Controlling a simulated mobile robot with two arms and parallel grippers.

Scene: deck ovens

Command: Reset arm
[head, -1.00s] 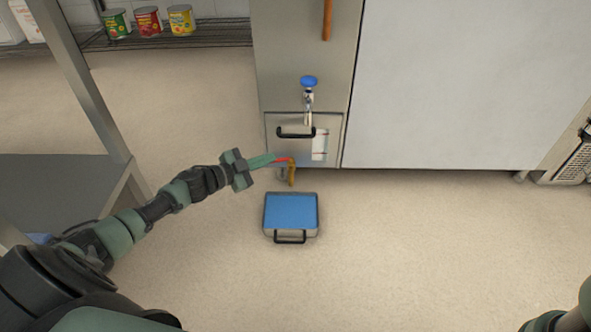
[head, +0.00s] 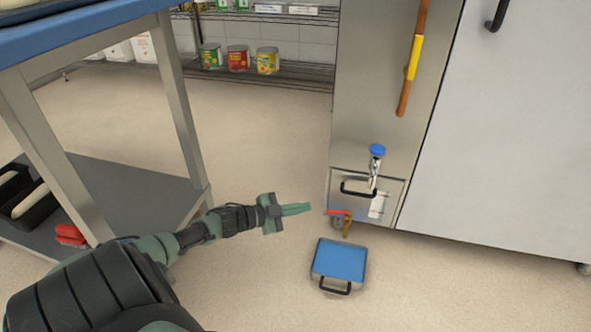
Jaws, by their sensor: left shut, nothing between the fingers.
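My left arm comes in from the lower left, and its gripper (head: 308,208) is shut and empty. Its fingertips point right, a little short of a red-handled valve (head: 338,212) with a brass body, low on the steel cabinet; a gap shows between them. My right gripper is out of the picture.
A blue-topped case (head: 340,260) with a black handle lies on the floor below the valve. A steel table with a blue top (head: 75,32) and a lower shelf (head: 130,185) stands at left, close to my arm. Cans (head: 238,58) sit on a wire rack behind. Open floor lies between.

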